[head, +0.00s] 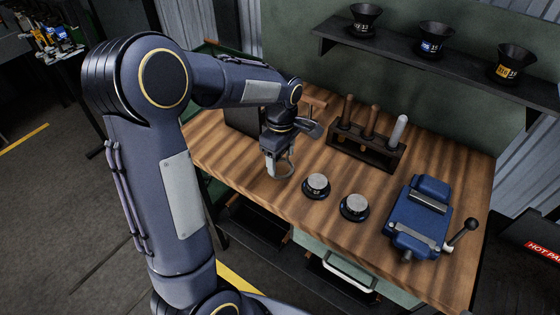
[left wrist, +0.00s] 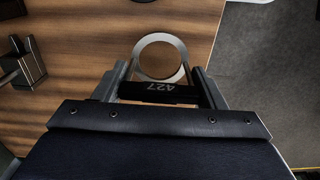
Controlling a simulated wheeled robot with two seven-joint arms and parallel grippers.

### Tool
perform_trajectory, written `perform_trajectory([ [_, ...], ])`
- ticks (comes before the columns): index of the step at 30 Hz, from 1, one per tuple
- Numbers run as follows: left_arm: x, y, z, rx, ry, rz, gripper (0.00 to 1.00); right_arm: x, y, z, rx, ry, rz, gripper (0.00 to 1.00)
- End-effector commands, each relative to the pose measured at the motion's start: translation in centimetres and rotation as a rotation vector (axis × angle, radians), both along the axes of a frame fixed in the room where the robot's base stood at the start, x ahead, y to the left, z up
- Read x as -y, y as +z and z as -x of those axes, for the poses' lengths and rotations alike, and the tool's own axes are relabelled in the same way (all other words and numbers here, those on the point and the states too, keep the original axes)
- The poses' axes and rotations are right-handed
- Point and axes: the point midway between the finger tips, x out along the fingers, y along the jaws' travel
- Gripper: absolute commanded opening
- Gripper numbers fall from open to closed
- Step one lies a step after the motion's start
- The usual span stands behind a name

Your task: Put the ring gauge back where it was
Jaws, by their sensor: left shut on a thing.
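The ring gauge (left wrist: 160,58) is a silver ring with a black handle marked 427. In the left wrist view the handle (left wrist: 160,93) lies between the two fingers of my left gripper (left wrist: 163,90), which is shut on it. The ring points away from the gripper, over the wooden bench. In the head view my left gripper (head: 278,152) is low over the bench, left of the two round silver-topped pieces, and the ring shows small and partly hidden below it. I cannot tell whether the ring touches the wood. My right gripper is not in view.
Two round pieces with dark blue bases (head: 316,186) (head: 354,207) stand near the front edge. A rack (head: 372,153) with several upright handled tools stands behind. A blue vise (head: 420,215) is at the right. Funnels (head: 365,20) sit on a wall shelf (head: 400,50).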

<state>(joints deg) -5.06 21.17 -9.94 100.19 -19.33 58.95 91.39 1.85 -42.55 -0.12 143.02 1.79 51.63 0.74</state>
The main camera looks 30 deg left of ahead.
Motion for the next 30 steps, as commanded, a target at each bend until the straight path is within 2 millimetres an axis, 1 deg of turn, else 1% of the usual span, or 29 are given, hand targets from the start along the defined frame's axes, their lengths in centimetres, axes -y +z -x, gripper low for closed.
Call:
perform_trajectory([
  [5,-0.7,-1.2,-0.8,-0.001,0.003,0.0,0.42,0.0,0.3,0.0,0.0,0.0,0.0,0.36],
  [9,-0.7,-3.4,-0.8,-0.003,0.0,0.0,0.42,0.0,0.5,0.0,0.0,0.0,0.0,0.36],
  [12,-0.7,-4.2,-0.8,0.0,0.0,0.001,0.42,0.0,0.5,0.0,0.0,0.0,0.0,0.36],
  [20,-0.7,-4.4,-0.9,0.001,0.0,0.0,0.42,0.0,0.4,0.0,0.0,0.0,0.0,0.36],
  [24,-0.7,-4.8,-0.8,0.001,0.0,0.0,0.42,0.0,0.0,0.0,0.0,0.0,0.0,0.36],
  [25,-0.7,-4.7,-0.8,0.001,0.0,0.0,0.68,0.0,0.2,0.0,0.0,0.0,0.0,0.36],
  [29,-0.7,-4.7,-0.8,0.001,0.0,0.0,0.85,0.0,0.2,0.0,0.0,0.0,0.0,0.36],
  [30,-0.7,-4.6,-0.8,0.001,0.0,0.0,0.86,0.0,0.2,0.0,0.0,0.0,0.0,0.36],
])
